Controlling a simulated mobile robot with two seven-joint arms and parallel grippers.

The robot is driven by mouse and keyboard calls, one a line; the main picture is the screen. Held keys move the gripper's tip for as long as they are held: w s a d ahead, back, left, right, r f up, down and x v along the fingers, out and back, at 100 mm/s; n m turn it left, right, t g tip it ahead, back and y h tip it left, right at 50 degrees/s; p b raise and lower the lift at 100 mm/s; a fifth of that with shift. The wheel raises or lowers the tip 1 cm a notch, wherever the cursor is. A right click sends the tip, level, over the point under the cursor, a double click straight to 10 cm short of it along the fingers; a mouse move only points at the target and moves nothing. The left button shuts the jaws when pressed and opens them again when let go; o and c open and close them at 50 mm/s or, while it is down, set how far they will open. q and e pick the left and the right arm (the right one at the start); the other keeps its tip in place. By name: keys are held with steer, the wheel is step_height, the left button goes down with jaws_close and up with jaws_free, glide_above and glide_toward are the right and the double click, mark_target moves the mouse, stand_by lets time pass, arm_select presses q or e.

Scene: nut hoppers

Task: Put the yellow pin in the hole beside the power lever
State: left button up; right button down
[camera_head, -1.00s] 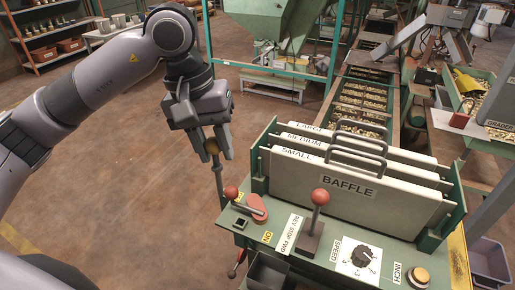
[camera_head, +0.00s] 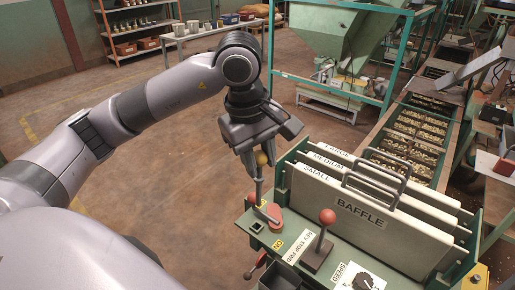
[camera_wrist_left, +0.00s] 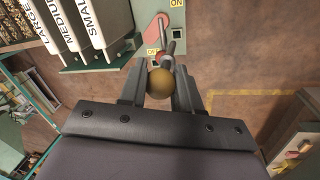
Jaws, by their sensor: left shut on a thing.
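My left gripper (camera_head: 260,170) is shut on the yellow pin, holding it just below its round yellow head (camera_head: 262,158). The pin's thin grey shaft points down over the left end of the green control panel (camera_head: 335,245). In the wrist view the yellow head (camera_wrist_left: 160,82) sits between the fingers. I cannot tell whether the pin tip touches the panel.
A lever with a red ball (camera_head: 327,216) stands to the right, beside the speed dial (camera_head: 365,281). Upright baffle plates with handles (camera_head: 362,210) rise behind the panel. A green hopper (camera_head: 340,28) is farther back. The floor to the left is open.

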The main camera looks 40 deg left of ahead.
arm_select(q)
steer(key=shift+a+n, duration=0.35)
steer(key=shift+n, duration=0.25)
steer(key=shift+f, duration=0.1)
steer(key=shift+f+b, duration=1.5)
steer(key=shift+f, duration=0.85)
steer(key=shift+f+b, duration=0.1)
steer(key=shift+b, duration=0.25)
steer(key=shift+f+b, duration=0.75)
steer(key=shift+b, duration=0.05)
steer(key=shift+f+b, duration=0.15)
steer(key=shift+b, duration=0.15)
